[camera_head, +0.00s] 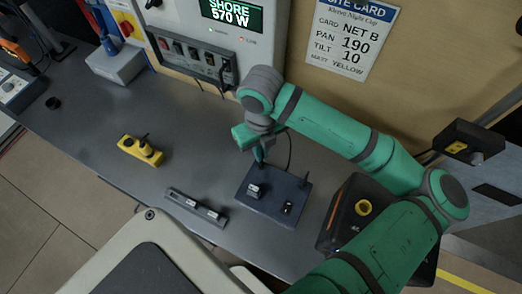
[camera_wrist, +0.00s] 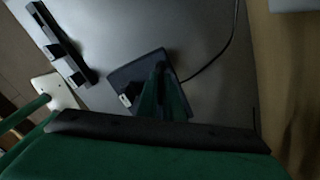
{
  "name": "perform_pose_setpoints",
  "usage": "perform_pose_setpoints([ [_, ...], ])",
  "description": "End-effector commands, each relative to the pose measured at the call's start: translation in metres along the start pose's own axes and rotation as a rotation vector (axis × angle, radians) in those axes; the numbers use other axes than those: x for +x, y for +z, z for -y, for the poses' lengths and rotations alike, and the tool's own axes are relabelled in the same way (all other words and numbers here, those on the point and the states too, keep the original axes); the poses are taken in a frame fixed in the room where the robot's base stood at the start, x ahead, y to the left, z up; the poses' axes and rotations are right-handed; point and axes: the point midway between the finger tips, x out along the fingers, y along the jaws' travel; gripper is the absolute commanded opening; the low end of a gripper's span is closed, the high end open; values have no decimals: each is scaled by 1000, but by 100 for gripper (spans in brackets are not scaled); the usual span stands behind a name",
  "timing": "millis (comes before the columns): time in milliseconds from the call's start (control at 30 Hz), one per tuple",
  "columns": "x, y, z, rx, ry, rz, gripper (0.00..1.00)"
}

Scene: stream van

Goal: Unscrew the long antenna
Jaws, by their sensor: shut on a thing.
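A dark blue box (camera_head: 272,197) lies on the grey counter, with a short black stub (camera_head: 305,181) at its right back corner. My gripper (camera_head: 259,158) points down at the box's left back corner, its fingers shut on a thin dark post there, which I take as the long antenna. The fingers hide most of it, so I cannot tell its full length or whether its base is loose. In the wrist view my green fingers (camera_wrist: 161,72) come together over the box (camera_wrist: 125,77).
A black strip with modules (camera_head: 196,207) lies left of the box. A yellow device (camera_head: 140,150) stands farther left. A black cable (camera_wrist: 211,60) runs from the box. A dark case with an orange edge (camera_head: 340,215) stands close on the right. A panel with switches (camera_head: 195,58) is behind.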

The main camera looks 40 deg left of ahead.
Motion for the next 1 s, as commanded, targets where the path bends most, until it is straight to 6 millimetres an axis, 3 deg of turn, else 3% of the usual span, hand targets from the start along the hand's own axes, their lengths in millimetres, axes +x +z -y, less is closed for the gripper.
perform_pose_setpoints([
  [267, 0, 1, -2, -12, 4, 3, 0],
  [633, 0, 2, -1, -323, 2, 4, 0],
  [933, 0, 0, 2, -342, 3, 8, 0],
  [1000, 0, 0, 1, -343, 3, 7, 22],
])
